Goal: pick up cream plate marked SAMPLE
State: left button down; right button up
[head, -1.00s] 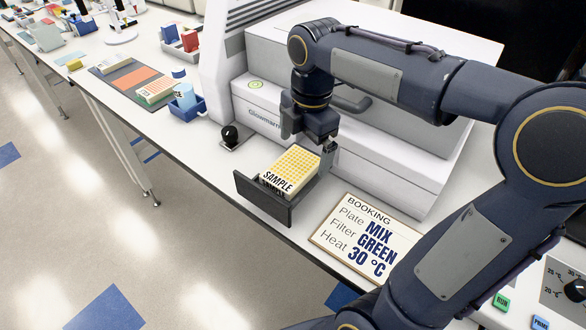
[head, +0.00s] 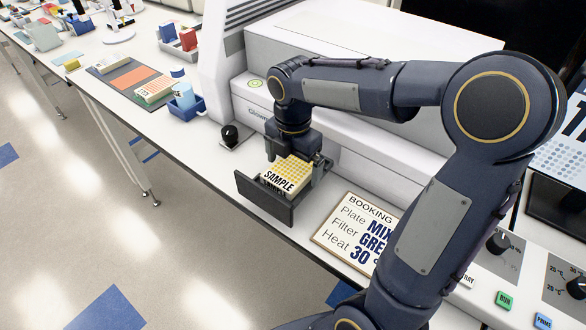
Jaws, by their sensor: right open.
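The cream plate marked SAMPLE (head: 283,179), with yellow wells on top, lies in the dark open drawer (head: 262,199) at the front of the white cycler (head: 345,155). My right gripper (head: 292,160) comes down from above at the back of the plate, its fingers spread about the plate's sides. A finger shows at the plate's right edge; the other is mostly hidden. I cannot tell whether the fingers touch the plate. My left gripper is not in view.
A booking card (head: 350,232) lies right of the drawer. A black knob (head: 230,135) stands left of it. A blue bin with a cup (head: 185,102) and a mat with another plate (head: 154,91) are further left. Green and blue buttons (head: 505,300) are at lower right.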

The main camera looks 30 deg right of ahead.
jog(key=shift+c, duration=0.3)
jog(key=c, duration=1)
jog(key=shift+r, duration=0.1)
